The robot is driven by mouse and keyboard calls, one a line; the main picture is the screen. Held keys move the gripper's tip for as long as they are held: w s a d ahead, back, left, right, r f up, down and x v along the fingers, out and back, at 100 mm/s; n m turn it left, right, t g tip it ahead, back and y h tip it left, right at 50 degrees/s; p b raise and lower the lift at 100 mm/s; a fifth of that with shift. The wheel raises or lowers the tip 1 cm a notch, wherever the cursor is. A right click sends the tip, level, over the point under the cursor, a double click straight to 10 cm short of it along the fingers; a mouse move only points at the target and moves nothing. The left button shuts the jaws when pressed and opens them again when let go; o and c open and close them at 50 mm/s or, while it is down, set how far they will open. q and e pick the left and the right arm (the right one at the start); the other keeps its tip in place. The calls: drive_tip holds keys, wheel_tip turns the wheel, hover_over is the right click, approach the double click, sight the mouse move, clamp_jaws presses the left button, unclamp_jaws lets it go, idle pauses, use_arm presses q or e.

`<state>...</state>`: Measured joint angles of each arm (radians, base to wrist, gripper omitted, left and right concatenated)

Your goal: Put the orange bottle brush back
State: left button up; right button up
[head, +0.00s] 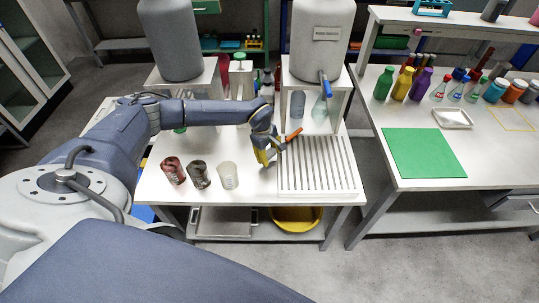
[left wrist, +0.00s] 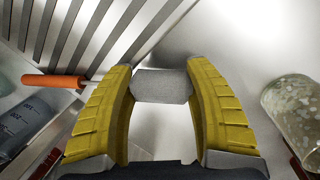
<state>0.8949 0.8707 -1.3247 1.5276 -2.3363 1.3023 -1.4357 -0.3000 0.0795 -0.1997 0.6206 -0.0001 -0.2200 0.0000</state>
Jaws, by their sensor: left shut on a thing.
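The orange bottle brush has an orange handle (head: 294,134), which also shows at the left of the left wrist view (left wrist: 54,81). A thin metal rod joins it to a grey cylindrical head (left wrist: 161,86). My left gripper (head: 268,152) is shut on the grey head, which sits between its yellow fingers in the left wrist view (left wrist: 161,92). The brush is held near the left edge of the slotted draining rack (head: 318,183), its handle pointing right over the rack in the head view. I cannot tell its exact height. My right gripper is not in view.
A reddish beaker (head: 173,171), a dark beaker (head: 200,174) and a clear beaker (head: 228,176) stand left of the gripper. A large tank on a stand (head: 317,72) is behind the rack, with glassware under it. A side table with a green mat (head: 423,153) is at right.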

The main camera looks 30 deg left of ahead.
use_arm(q)
drive_tip(key=shift+f, duration=0.2)
drive_tip(key=o, duration=1.3)
drive_tip(key=shift+r, duration=0.1)
drive_tip(key=r, duration=0.4)
drive_tip(key=s+a+r, duration=0.1)
drive_tip(key=r, duration=0.7)
drive_tip(key=shift+s+a, duration=0.25)
